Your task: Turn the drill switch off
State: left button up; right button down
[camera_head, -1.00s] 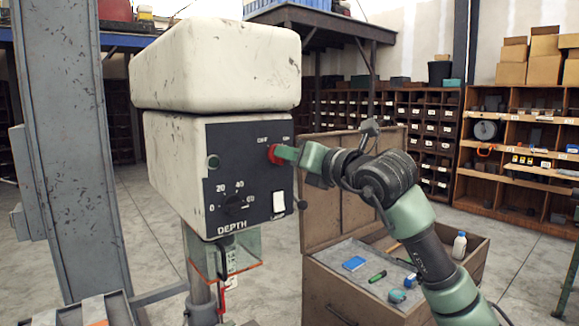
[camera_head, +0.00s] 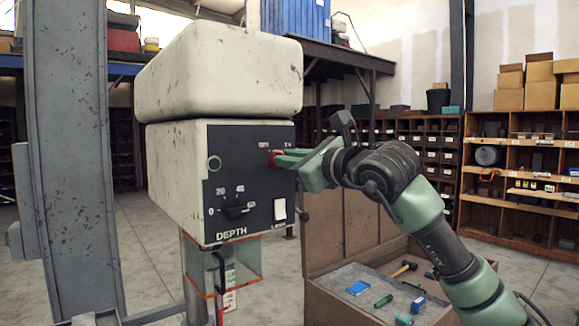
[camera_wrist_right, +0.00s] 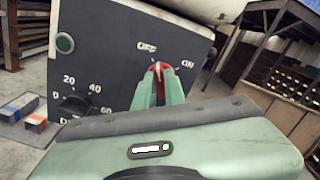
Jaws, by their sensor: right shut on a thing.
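The drill head is a worn cream housing (camera_head: 168,170) with a dark control panel (camera_head: 250,180). The red switch (camera_head: 272,158) sits near the panel's top right, and it also shows in the right wrist view (camera_wrist_right: 158,69) just below and between the OFF and ON labels. My right gripper (camera_head: 281,159) is shut on the red switch, its green fingers (camera_wrist_right: 157,88) on either side of it. The fingers partly hide the switch, so its exact setting is hard to tell. My left gripper is not in view.
A depth dial (camera_head: 234,207) and a white rocker (camera_head: 280,209) are on the same panel. A clear guard (camera_head: 250,262) hangs below the housing. A grey column (camera_head: 75,150) stands left. An open wooden chest (camera_head: 330,298) with tools is below my right arm.

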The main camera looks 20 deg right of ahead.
jog(key=shift+f+n+b, duration=0.15)
jog(key=shift+n+b, duration=0.25)
jog(key=shift+n, duration=1)
jog(key=c, duration=1.5)
grip_release()
jog(key=b+v, duration=0.3)
jog(key=v, duration=0.4)
jog(key=shift+s+d, duration=0.1)
jog(key=shift+s, duration=0.3)
